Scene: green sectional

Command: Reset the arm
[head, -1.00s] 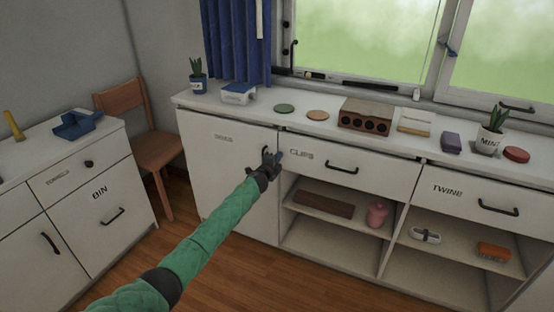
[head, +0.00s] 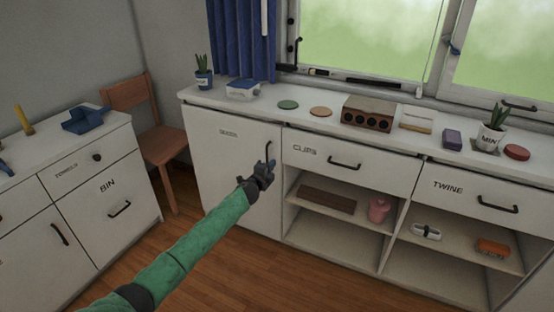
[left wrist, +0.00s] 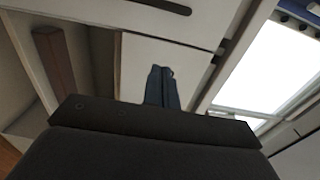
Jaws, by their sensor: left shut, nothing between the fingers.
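My left arm in its green sleeve reaches in from the lower left of the head view. My left gripper (head: 268,168) is in front of the white cabinet door (head: 232,165), near that door's dark handle, and overlaps it in the picture. I cannot tell whether it touches the door. The fingers are together and empty; they also show in the left wrist view (left wrist: 161,88) as a dark blue pair. My right gripper is in neither view.
Right of the gripper are the CLIPS drawer (head: 345,162) and open shelves with a brown block (head: 327,198) and a pink container (head: 379,209). The countertop holds several items. A wooden chair (head: 150,130) and the BIN cabinet (head: 110,200) stand left. The floor in front is clear.

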